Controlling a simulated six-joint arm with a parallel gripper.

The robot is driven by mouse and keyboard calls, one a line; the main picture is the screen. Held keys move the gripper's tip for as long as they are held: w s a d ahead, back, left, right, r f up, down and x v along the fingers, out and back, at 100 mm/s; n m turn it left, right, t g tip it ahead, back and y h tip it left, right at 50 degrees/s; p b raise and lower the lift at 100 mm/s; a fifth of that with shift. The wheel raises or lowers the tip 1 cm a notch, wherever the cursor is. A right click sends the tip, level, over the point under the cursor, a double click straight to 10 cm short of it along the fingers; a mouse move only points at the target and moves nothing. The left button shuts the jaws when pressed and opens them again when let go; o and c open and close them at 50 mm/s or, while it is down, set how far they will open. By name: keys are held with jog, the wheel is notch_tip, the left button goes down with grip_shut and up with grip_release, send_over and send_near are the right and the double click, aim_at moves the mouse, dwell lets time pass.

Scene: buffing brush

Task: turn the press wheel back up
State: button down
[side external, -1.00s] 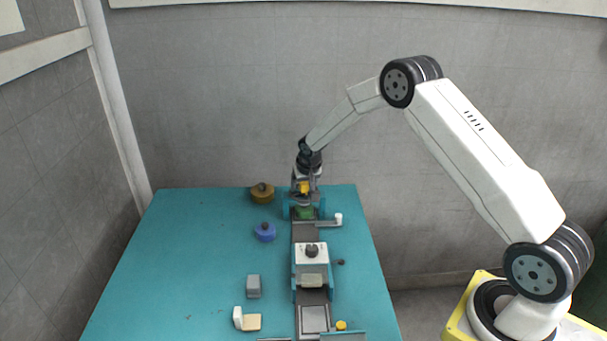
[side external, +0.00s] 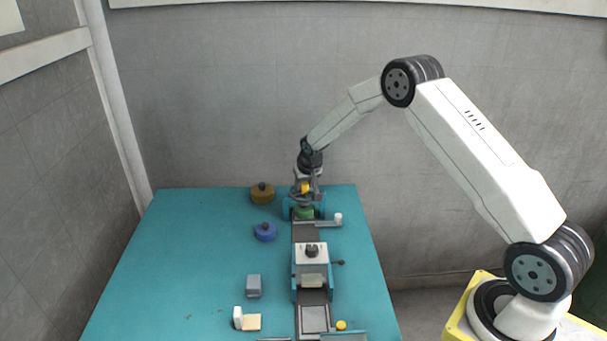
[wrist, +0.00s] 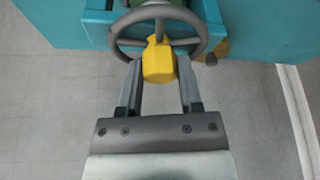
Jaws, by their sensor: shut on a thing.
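The press wheel (wrist: 159,25) is a grey ring with spokes, at the top of the wrist view. In the side view my gripper (side external: 305,188) is at the far end of the teal table, above a green part (side external: 304,213). The wheel is small and partly hidden by my gripper there.
A dark track (side external: 305,233) runs toward the camera to a white-topped unit (side external: 311,262) with a black knob. An ochre brush (side external: 262,193) and a blue one (side external: 265,232) stand left of the track. A grey block (side external: 253,286) lies nearer. The table's left side is clear.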

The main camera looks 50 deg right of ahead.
jog(key=shift+n, duration=0.3)
jog(key=shift+d+n+y, duration=0.1)
jog(key=shift+n+y, duration=0.45)
jog(key=shift+n, duration=0.75)
jog(key=shift+n+y, duration=0.55)
jog(key=shift+n, duration=0.75)
jog(key=n+y, duration=0.2)
jog(key=n, duration=0.3)
jog(key=shift+d+n, duration=0.1)
jog(key=shift+n, duration=0.2)
jog(key=n+g+y, duration=0.1)
jog(key=n, duration=0.5)
jog(key=shift+d+g+y, duration=0.1)
jog(key=shift+g+y, duration=0.3)
jog(key=n+g, duration=0.2)
jog(key=n, duration=0.3)
jog(key=shift+w+n, duration=0.1)
jog(key=shift+n, duration=0.3)
jog(key=shift+c, duration=1.2)
grip_release()
jog(key=shift+r, duration=0.15)
